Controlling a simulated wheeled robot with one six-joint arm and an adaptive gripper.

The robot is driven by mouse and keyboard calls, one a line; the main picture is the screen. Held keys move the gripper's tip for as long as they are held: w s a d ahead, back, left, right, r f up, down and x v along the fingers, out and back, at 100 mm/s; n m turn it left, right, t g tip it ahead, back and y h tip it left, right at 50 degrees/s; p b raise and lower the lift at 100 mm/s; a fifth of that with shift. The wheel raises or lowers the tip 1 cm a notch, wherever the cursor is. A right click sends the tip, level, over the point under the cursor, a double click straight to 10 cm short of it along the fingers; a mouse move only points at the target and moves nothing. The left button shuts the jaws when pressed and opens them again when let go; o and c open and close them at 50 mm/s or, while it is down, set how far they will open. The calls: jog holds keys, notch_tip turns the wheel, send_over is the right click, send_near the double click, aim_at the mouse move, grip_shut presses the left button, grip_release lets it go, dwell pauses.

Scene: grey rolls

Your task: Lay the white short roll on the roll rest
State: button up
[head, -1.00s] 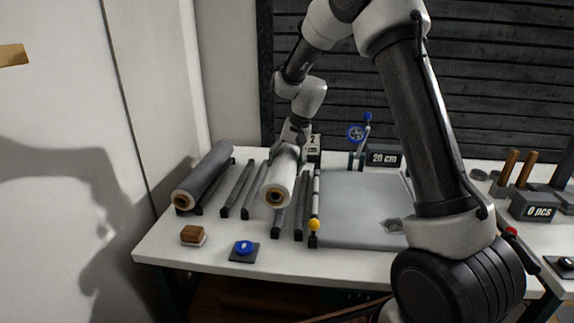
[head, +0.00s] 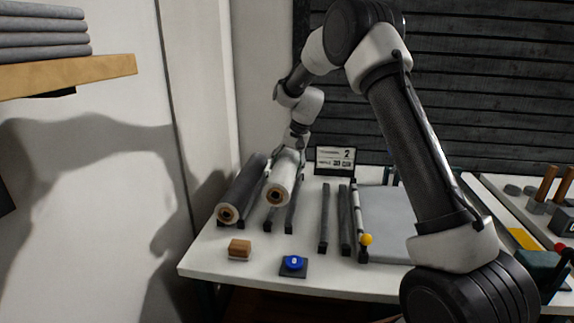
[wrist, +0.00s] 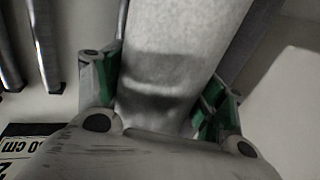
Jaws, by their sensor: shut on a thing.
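The white short roll (head: 288,175) has a brown core at its near end and points toward the front of the table. My gripper (head: 293,148) is shut on it near its far end; in the wrist view the green-padded fingers (wrist: 160,88) press on both sides of the white roll (wrist: 185,35). The roll is over a pair of dark rails (head: 290,215), which looks like the roll rest. The roll hides the rails' far part, and I cannot tell whether it touches them.
A dark grey roll (head: 241,190) lies on rails just left. Another empty rail pair (head: 325,220) stands to the right, beside a grey board (head: 390,215). A brown block (head: 240,247) and a blue button (head: 294,263) are in front. A sign (head: 335,160) stands behind.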

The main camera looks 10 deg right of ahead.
aim_at(295, 161)
jog(key=shift+f, duration=3.9)
jog(key=o, duration=1.4)
jog(key=v, duration=1.2)
